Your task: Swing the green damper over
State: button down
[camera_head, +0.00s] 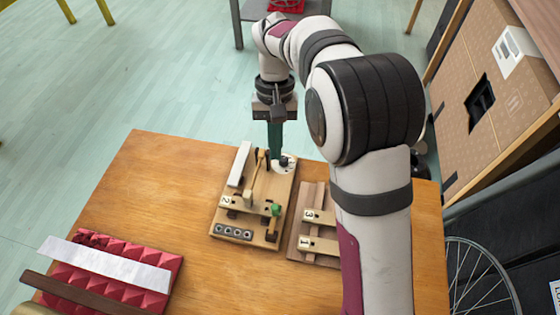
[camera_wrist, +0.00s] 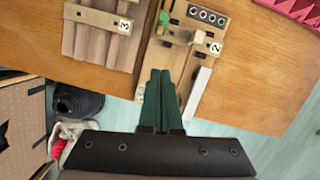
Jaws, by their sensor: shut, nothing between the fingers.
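A small green piece (camera_head: 276,209), which looks like the damper's knob, sits at the front right of a wooden board (camera_head: 255,222) marked 2. It also shows at the top of the wrist view (camera_wrist: 164,18). My gripper (camera_head: 275,150) has dark green fingers pressed together, pointing down over the board's far end, beside a black knob (camera_head: 284,160) on a pale disc. In the wrist view my gripper (camera_wrist: 160,73) is shut and empty, apart from the green piece. Whether the fingertips touch the board or black knob is unclear.
The board carries a white bar (camera_head: 239,164) and an upright tan stick (camera_head: 257,174). A second board with pieces marked 3 (camera_head: 318,216) and 1 stands to the right, partly behind my arm. A red studded pad (camera_head: 110,293) lies front left. The table's (camera_head: 160,190) left middle is bare.

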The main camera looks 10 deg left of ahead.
aim_at(274, 216)
jog(key=s+f, duration=0.4)
jog(key=f, duration=0.1)
jog(key=s+d+f, duration=0.1)
jog(key=s+f, duration=0.1)
jog(key=shift+d+f, duration=0.1)
jog(key=shift+f, duration=0.2)
jog(key=shift+r, duration=0.1)
jog(key=shift+s+r+t, duration=0.15)
jog(key=shift+r+t, duration=0.05)
jog(key=shift+t, duration=0.1)
